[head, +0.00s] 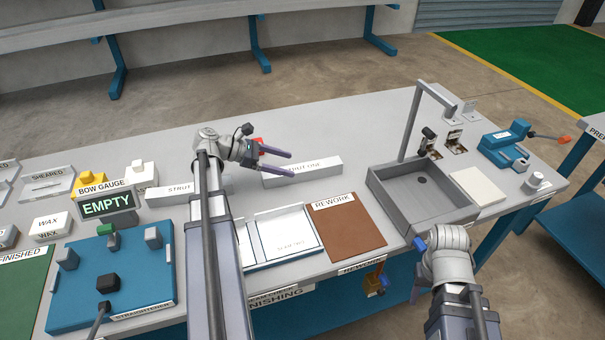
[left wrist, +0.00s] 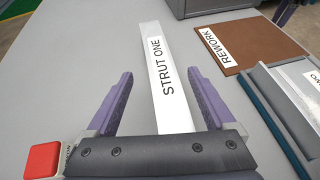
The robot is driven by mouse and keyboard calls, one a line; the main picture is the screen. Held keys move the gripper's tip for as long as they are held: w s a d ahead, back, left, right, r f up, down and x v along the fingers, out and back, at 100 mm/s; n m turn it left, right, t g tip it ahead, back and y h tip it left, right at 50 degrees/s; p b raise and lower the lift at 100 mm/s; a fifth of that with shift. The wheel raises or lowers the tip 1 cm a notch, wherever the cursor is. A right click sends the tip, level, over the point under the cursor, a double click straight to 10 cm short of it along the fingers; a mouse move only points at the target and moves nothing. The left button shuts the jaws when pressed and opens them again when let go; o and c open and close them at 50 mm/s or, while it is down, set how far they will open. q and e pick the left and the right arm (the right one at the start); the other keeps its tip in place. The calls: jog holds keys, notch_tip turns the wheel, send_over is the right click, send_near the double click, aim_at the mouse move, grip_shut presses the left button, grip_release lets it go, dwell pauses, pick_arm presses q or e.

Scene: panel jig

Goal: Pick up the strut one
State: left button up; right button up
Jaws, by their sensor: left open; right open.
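Strut one (head: 322,171) is a long, flat white bar with its name on it, lying on the grey bench behind the white tray and the brown rework mat. It also shows in the left wrist view (left wrist: 161,52), running away between my fingers, its near end hidden by the gripper body. My left gripper (head: 291,164) is open and empty at the left part of the strut, with one finger to each side in the wrist view. I cannot tell whether the fingers are above it or level with it.
Another bar labelled STRUT (head: 168,194) lies left of my left arm. The brown rework mat (head: 350,228) and white tray (head: 284,235) are in front. A grey basin (head: 393,201) with a tall post stands to the right. The bench behind strut one is clear.

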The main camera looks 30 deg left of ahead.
aim_at(301, 167)
pick_arm(q)
jog(key=b+x, duration=0.1)
jog(key=x, duration=0.2)
jog(key=shift+w+d+f, duration=0.15)
jog(key=shift+w+d, duration=0.15)
jog(key=shift+c, duration=0.2)
grip_shut()
dwell(0.4)
